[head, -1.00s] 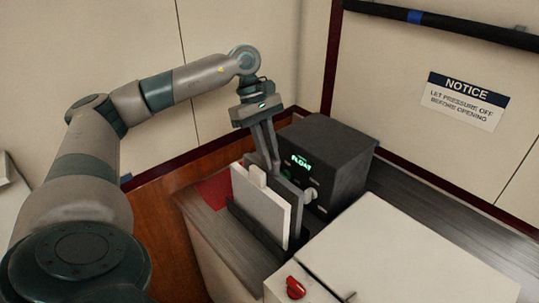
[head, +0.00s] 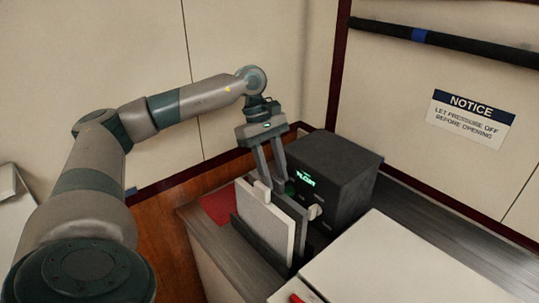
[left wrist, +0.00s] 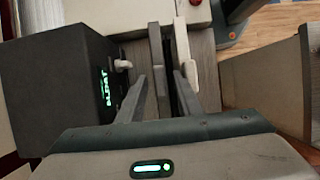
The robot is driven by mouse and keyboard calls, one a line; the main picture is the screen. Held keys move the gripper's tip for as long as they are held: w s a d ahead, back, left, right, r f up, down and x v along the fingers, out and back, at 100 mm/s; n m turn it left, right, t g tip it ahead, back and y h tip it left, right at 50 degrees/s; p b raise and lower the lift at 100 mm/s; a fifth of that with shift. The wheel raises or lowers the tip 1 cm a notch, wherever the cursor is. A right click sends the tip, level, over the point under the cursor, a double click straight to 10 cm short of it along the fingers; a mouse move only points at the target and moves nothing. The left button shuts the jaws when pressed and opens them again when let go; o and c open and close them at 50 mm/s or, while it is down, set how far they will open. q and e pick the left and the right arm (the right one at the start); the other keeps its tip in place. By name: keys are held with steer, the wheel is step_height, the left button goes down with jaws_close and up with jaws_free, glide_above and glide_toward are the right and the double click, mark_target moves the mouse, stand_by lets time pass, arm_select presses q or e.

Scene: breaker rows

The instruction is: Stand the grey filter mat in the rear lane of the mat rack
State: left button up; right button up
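The grey filter mat (head: 291,209) stands upright in the rear lane of the dark mat rack (head: 257,240), on the black box's side. It also shows edge-on in the left wrist view (left wrist: 157,58). A white mat (head: 265,222) with a small tab stands in front of it, and it shows in the left wrist view (left wrist: 183,48). My left gripper (head: 272,182) points down over the rack with its fingers apart. In the left wrist view its fingers (left wrist: 159,78) lie on either side of the grey mat, with a gap. My right gripper is out of view.
A black box (head: 333,175) with a green display and a pale knob stands close behind the rack. A white cabinet (head: 385,265) with a red knob is at the right front. A red patch (head: 222,206) lies on the counter left of the rack.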

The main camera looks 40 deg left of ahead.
arm_select(q)
steer(key=shift+a+r, duration=0.1)
steer(key=shift+r, duration=0.15)
steer(key=b+v, duration=0.2)
steer(key=v, duration=0.9)
steer(key=shift+r+b, duration=0.3)
steer(key=shift+b, duration=0.1)
steer(key=shift+s, duration=0.1)
